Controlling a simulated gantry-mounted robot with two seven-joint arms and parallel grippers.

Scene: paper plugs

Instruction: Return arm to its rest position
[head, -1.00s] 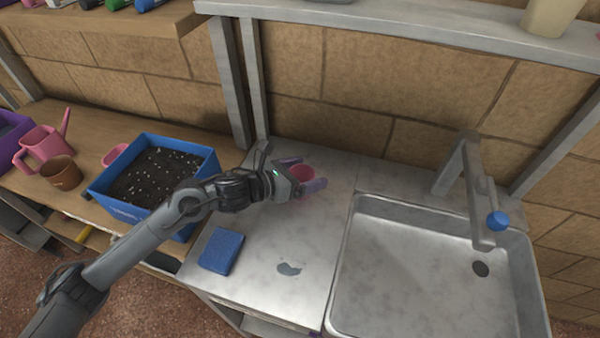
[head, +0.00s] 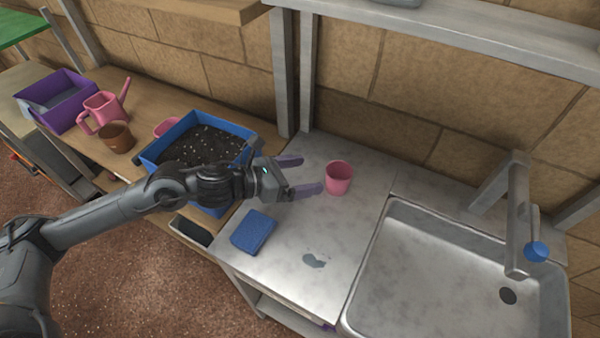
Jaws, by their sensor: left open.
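My left gripper (head: 306,175) is open and empty above the metal counter, its purple fingertips pointing right. A pink pot (head: 339,178) stands upright on the counter (head: 290,236), a short gap to the right of the fingertips and not between them. My left arm comes in from the left edge and crosses in front of the blue soil box. My right gripper is not in view.
A blue box (head: 167,147) of soil sits left on the wooden bench, partly behind my arm. A blue sponge (head: 254,231) lies on the counter. A sink (head: 440,285) with a tap (head: 518,215) is at right. A pink watering can (head: 104,110), brown pot (head: 117,137) and purple crate (head: 61,96) stand at left.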

